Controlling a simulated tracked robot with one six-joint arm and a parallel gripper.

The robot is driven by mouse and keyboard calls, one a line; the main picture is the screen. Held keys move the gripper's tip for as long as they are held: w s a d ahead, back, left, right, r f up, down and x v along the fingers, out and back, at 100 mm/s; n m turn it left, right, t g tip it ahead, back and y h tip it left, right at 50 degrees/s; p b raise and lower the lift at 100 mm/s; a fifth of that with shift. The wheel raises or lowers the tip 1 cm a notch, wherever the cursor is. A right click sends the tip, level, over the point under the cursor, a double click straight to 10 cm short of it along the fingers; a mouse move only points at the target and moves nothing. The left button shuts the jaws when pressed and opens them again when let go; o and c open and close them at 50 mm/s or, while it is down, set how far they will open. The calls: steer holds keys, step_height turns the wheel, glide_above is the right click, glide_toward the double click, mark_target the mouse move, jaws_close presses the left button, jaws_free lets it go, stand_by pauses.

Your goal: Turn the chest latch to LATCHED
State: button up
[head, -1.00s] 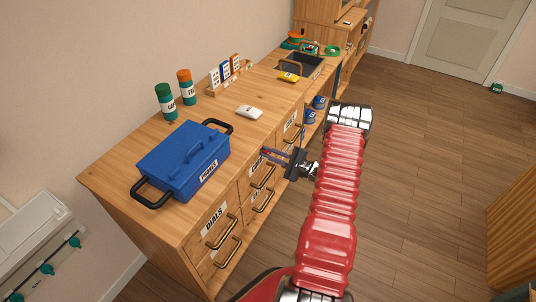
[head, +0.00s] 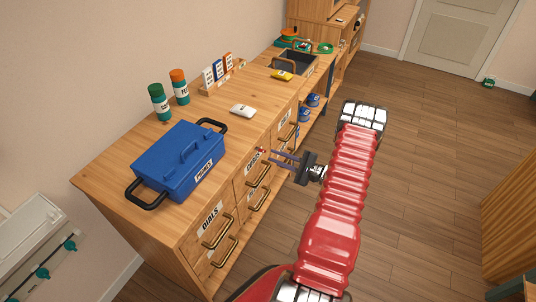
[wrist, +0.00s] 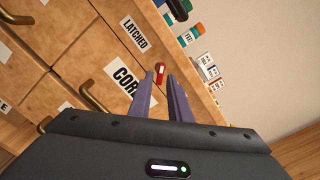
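The chest latch appears as a small red piece (wrist: 161,74) on the wooden front, close to a LATCHED label (wrist: 135,33) and a CORDS label (wrist: 127,84). In the head view it is a small red spot (head: 261,150) at the top of the drawer front. My gripper (wrist: 160,78) has its two fingers apart, and the latch shows in the gap between their tips. In the head view my gripper (head: 273,156) points at the cabinet front by the latch. I cannot tell whether the fingers touch it.
A blue PHONES box (head: 178,162) stands on the counter (head: 225,135), with a white object (head: 242,111) nearby. Brass drawer handles (head: 258,173) stick out below the latch. The floor (head: 430,190) to the right is clear.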

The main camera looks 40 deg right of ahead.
steer(key=v, duration=0.7)
steer(key=shift+s, duration=0.3)
steer(key=s+a+f+g+y, duration=0.2)
steer(key=s+a+f+g, duration=0.2)
steer(key=a, duration=0.3)
steer(key=s+a+r+n+g+y, duration=0.2)
steer(key=a+r+n+g, duration=0.4)
steer(key=a, duration=0.3)
steer(key=s+a+r+n+h, duration=0.1)
steer(key=a+r+n+h, duration=0.2)
steer(key=a+r+n, duration=0.2)
steer(key=s+a+r+n+g+h, duration=0.1)
steer(key=a+r+n, duration=0.5)
steer(key=a+r, duration=0.6)
steer(key=s+a+r+n+h, duration=0.3)
steer(key=a+r+n+h, duration=0.2)
steer(key=r, duration=1)
steer(key=a+h, duration=0.1)
steer(key=a, duration=0.2)
steer(key=shift+s+a+r+n, duration=0.2)
steer(key=shift+s+a+n, duration=0.05)
steer(key=shift+n, duration=0.15)
